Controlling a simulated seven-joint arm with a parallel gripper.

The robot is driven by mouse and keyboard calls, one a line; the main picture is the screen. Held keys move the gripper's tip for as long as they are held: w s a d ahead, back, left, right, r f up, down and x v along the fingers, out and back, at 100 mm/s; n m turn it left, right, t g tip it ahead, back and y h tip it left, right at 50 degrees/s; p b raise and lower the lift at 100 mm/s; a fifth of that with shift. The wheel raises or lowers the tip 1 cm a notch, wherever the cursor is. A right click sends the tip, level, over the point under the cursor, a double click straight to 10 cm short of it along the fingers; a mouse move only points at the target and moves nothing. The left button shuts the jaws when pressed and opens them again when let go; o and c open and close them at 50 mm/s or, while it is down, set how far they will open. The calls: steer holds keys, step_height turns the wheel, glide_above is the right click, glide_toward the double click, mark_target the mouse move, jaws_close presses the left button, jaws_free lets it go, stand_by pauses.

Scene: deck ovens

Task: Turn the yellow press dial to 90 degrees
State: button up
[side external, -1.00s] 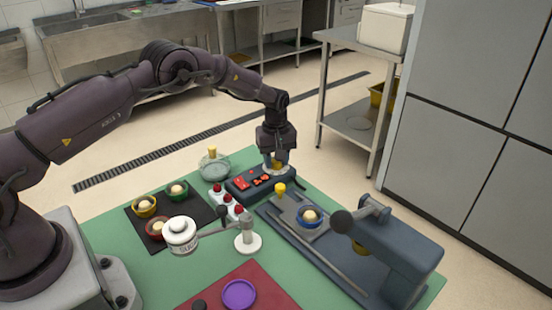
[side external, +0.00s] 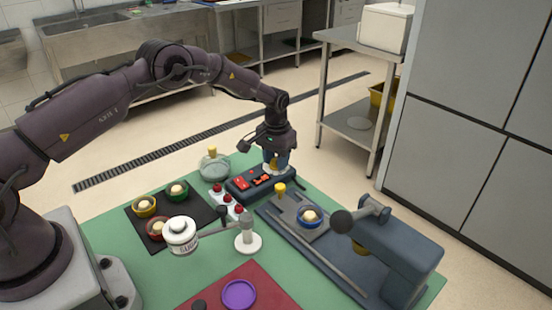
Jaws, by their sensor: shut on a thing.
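My gripper (side external: 276,166) points straight down over the far end of the dark control box (side external: 258,182). It is shut on the yellow dial (side external: 274,171) on top of that box. The fingers hide most of the dial, so its angle cannot be read. The box has red buttons and a glowing red display. To the right and nearer is the blue-grey press (side external: 395,255), with a blue bowl (side external: 310,216) holding a pale dough ball on its plate.
A yellow-topped post (side external: 280,190) stands close in front of the box. A lidded glass bowl (side external: 214,165) and red-topped buttons (side external: 225,198) are to its left. A dark tray (side external: 180,222) carries several dough bowls. A white sugar jar (side external: 181,236) and purple dish (side external: 239,294) are nearer.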

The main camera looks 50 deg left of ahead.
steer(key=m, duration=0.4)
steer(key=shift+m, duration=2.2)
steer(key=o, duration=0.9)
step_height(320, 180, up, 13)
steer(key=shift+r, duration=0.1)
